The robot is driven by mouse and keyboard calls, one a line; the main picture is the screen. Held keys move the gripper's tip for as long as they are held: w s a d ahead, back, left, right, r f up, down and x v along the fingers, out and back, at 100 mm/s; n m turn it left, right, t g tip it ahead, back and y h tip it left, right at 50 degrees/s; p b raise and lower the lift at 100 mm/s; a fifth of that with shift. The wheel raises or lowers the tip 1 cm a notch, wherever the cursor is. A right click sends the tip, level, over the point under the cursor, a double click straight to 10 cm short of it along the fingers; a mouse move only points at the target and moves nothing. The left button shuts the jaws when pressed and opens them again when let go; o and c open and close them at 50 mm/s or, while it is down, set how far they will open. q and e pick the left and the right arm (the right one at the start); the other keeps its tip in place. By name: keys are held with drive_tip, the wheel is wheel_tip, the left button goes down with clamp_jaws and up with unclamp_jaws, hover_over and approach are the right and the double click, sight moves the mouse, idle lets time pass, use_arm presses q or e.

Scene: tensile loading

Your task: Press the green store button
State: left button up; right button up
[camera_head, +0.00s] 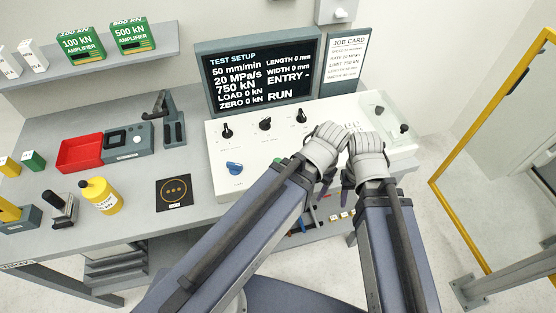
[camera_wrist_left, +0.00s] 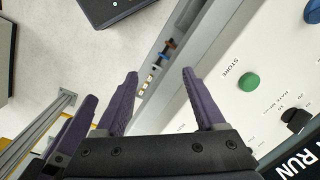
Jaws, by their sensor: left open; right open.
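The green store button (camera_wrist_left: 249,82) stands on the white console panel, right of my left gripper (camera_wrist_left: 160,73) in the left wrist view, beside a "STORE" label. My left gripper is open and empty, its two purple fingers apart from the button.
The white console (camera_head: 260,180) carries black knobs and a blue knob (camera_head: 234,168). The test setup screen (camera_head: 258,75) stands behind it, with a job card (camera_head: 345,62). A red tray (camera_head: 80,153) and yellow bottle (camera_head: 100,196) are left. A yellow frame (camera_head: 478,125) stands right.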

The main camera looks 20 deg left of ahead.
use_arm(q)
clamp_jaws()
idle(0.3)
idle(1.1)
